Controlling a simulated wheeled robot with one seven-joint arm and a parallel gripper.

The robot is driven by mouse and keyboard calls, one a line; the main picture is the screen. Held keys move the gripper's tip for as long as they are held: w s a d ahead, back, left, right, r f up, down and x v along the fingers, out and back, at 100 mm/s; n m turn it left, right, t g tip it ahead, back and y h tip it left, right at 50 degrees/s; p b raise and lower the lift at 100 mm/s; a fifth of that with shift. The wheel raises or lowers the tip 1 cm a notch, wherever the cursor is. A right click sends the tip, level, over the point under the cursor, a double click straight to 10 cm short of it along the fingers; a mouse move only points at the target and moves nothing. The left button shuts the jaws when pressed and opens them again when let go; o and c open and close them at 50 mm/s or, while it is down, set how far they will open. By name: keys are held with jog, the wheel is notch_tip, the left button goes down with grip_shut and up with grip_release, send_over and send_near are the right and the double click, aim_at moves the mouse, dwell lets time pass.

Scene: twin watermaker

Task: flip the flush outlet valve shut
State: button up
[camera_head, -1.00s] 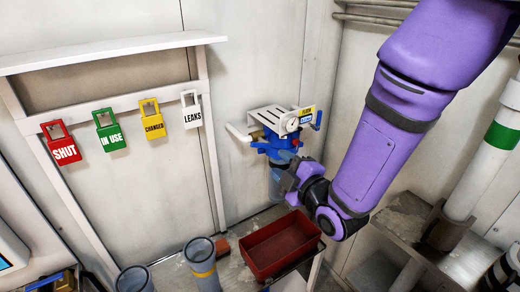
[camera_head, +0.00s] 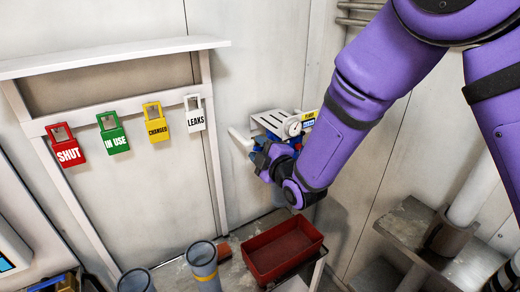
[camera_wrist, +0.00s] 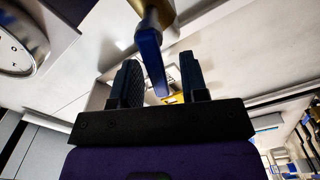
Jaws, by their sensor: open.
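A blue lever (camera_wrist: 150,62) on a brass valve body (camera_wrist: 156,14) hangs down in the wrist view. My gripper (camera_wrist: 160,62) is open, and the lever shows between its two dark fingers; I cannot tell whether they touch it. In the head view my gripper (camera_head: 262,160) is in front of the wall unit and hides most of its blue body and valve levers. The unit's white slotted bracket (camera_head: 270,121) and round gauge (camera_head: 293,128) show above it. A yellow and blue label (camera_head: 309,118) sits at the bracket's right.
A red bin (camera_head: 283,250) stands below my gripper. Grey cups (camera_head: 203,263) stand left of it. Red, green, yellow and white tags (camera_head: 194,113) hang on a rail at left. Pipes (camera_head: 480,180) stand at right. The gauge is close at left in the wrist view (camera_wrist: 18,48).

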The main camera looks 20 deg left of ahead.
grip_shut()
jog(key=shift+r, duration=0.1)
jog(key=m, duration=0.2)
jog(key=shift+w+d+r+m, duration=0.2)
jog(key=shift+w+r+m, duration=0.05)
jog(key=shift+r+m, duration=0.15)
jog(key=m, duration=0.3)
jog(key=shift+w+d+r+m, duration=0.25)
jog(key=shift+w+r+m, duration=0.05)
jog(key=shift+r, duration=0.05)
jog(key=m, duration=0.2)
jog(key=w+m, duration=0.1)
jog(key=shift+d+r, duration=0.25)
jog(key=shift+d, duration=0.1)
jog(key=shift+w+d+r+m, duration=0.1)
jog(key=shift+w+d+m, duration=0.1)
jog(key=shift+m, duration=0.7)
jog(key=shift+w+d+m, duration=0.1)
jog(key=shift+d+m, duration=0.05)
jog(key=shift+m, duration=0.75)
